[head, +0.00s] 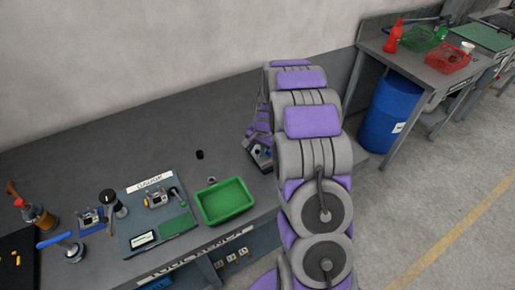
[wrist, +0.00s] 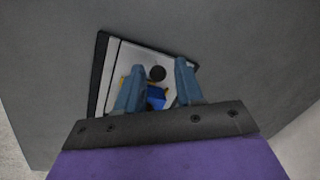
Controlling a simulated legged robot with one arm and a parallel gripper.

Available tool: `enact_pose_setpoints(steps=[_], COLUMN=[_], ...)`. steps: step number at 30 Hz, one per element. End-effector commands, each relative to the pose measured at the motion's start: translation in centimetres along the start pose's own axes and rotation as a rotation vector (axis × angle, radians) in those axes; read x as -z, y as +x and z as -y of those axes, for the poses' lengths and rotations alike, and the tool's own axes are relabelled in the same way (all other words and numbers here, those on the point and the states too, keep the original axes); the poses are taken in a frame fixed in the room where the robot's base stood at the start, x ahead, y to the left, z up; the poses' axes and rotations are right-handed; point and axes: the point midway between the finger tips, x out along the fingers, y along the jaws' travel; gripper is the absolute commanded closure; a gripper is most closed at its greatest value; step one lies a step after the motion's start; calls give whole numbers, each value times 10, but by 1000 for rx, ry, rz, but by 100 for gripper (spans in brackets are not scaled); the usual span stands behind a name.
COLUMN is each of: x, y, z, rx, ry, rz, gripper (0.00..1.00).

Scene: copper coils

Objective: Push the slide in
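In the wrist view, the two blue-grey fingers of my gripper (wrist: 159,74) are spread apart. A pale panel with dark edges (wrist: 114,66) shows beyond and between them. On it I see a round dark knob (wrist: 157,73), a blue block (wrist: 156,97) and bits of yellow. I cannot tell which part is the slide, nor whether a finger touches anything. In the head view, my arm reaches over the bench. A dark device (head: 261,153) shows at its left edge, mostly hidden behind the arm.
The grey bench (head: 120,150) carries a green tray (head: 225,201), a gauge board (head: 135,222), a small black cylinder (head: 200,155) and tools at the left. The bench's back left is clear. A blue barrel (head: 388,115) stands under another table (head: 410,60) at the right.

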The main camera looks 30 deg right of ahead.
Motion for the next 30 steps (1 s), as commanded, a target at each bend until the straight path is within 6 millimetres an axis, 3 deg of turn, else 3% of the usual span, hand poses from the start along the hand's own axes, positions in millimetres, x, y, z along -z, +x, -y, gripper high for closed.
enact_pose_setpoints(steps=[11,25,30], x=[2,4,22], y=[0,-1,-6], z=[0,0,-8], rx=[2,3,6], ry=[1,1,2], rz=[-1,-3,-6], gripper=[100,100,100])
